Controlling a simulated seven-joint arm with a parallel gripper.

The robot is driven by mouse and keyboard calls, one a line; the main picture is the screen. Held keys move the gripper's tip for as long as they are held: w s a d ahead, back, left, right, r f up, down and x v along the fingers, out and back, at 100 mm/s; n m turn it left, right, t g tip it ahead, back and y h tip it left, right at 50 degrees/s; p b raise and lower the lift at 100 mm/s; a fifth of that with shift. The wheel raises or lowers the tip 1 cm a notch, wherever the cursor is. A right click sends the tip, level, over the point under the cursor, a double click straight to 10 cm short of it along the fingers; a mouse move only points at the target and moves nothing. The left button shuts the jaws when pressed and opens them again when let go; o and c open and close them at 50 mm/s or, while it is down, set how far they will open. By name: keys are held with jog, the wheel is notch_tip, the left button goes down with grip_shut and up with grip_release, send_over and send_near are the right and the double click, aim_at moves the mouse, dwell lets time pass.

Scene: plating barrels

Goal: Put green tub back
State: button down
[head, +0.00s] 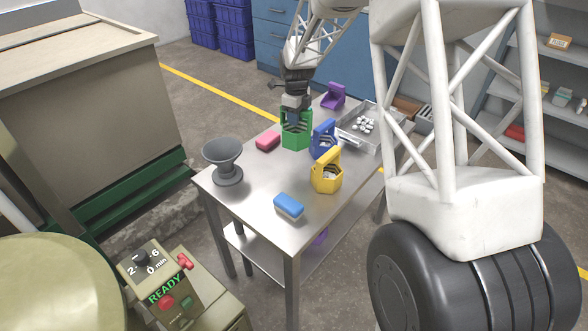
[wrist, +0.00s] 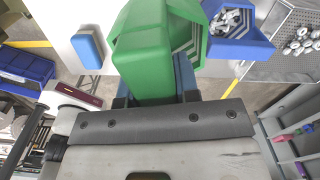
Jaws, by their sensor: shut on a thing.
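My gripper (head: 295,104) is shut on the green tub (head: 297,138), holding it from above at its upper part. The tub is at the far part of the steel table, left of the blue tub; I cannot tell whether its base touches the top. In the wrist view the green tub (wrist: 142,55) fills the middle in front of my gripper (wrist: 155,97), and its inside is mostly hidden. The blue tub (head: 322,140) holds small metal parts, as the wrist view shows (wrist: 238,45). A yellow tub (head: 326,180) and a purple tub (head: 334,97) also stand on the table.
A machine with a READY panel (head: 165,285) stands at front left. The table's middle is clear.

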aim_at(294, 145)
jog(key=shift+s+a+f+m, duration=0.2)
jog(key=shift+f+m, duration=0.15)
jog(key=shift+m, duration=0.3)
jog(key=shift+s+a+f+m, duration=0.15)
jog(key=shift+f+m, duration=0.15)
jog(key=shift+m, duration=0.35)
jog(key=shift+f, duration=0.1)
jog(key=shift+f, duration=3.05)
jog(key=shift+f, duration=1.85)
jog(key=shift+f, duration=0.15)
jog(key=c, duration=0.8)
grip_release()
jog(key=shift+c, duration=0.2)
